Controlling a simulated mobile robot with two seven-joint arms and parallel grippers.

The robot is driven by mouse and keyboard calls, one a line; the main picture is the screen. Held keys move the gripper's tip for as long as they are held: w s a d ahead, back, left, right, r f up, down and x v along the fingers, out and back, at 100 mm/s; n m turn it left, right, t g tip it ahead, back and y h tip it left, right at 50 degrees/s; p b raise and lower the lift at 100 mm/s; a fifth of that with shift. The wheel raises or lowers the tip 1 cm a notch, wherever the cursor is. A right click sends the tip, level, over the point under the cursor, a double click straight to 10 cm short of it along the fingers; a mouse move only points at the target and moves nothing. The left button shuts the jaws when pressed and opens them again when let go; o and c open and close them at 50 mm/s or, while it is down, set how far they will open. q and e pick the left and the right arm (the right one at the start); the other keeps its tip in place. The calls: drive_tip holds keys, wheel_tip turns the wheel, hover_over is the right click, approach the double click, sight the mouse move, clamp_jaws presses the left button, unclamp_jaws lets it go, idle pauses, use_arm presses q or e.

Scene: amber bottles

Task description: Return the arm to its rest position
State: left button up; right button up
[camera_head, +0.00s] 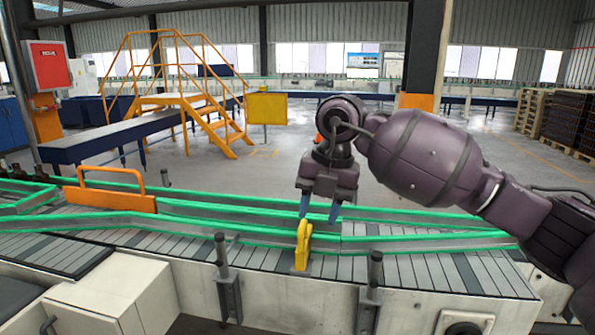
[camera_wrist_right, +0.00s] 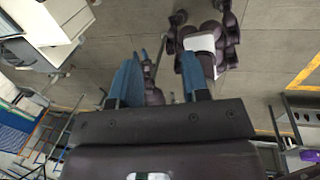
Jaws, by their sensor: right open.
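My right arm comes in from the right in the head view, and its gripper (camera_head: 320,207) hangs over the conveyor (camera_head: 410,268) with blue fingertips pointing down. The gripper is open, with nothing seen between its fingers. A yellow piece (camera_head: 302,245) stands on the conveyor's near rail just below the fingertips; I cannot tell whether they touch. In the right wrist view the two blue fingers (camera_wrist_right: 160,75) are spread apart, with grey floor and parts of my own body beyond. Dark bottles (camera_head: 14,171) show at the far left of the conveyor. My left gripper is not in view.
An orange gate (camera_head: 112,192) spans the conveyor at the left. Green rails (camera_head: 440,240) run along it. Yellow stairs (camera_head: 185,95) and a blue bench stand behind on the left. Stacked crates (camera_head: 570,115) stand at the back right. Open floor lies behind the conveyor.

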drive_tip(key=s+a+f+g+y, duration=0.5)
drive_tip(key=s+f+y, duration=0.5)
drive_tip(key=y, duration=0.5)
drive_tip(key=d+f+m+t+h, duration=0.4)
drive_tip(key=d+f+m+t, duration=0.35)
drive_tip(key=m+t, duration=0.5)
drive_tip(key=d+f+m+t+h, duration=0.4)
drive_tip(key=d+f+m+t, duration=0.4)
drive_tip(key=m+t, duration=0.4)
drive_tip(key=s+d+f+m+g+h, duration=0.8)
drive_tip(key=s+d+f, duration=0.5)
drive_tip(key=s+f, duration=0.4)
drive_tip(key=shift+s+d+f+h, duration=0.2)
drive_tip(key=shift+f+h, duration=0.3)
drive_tip(key=shift+h, duration=0.2)
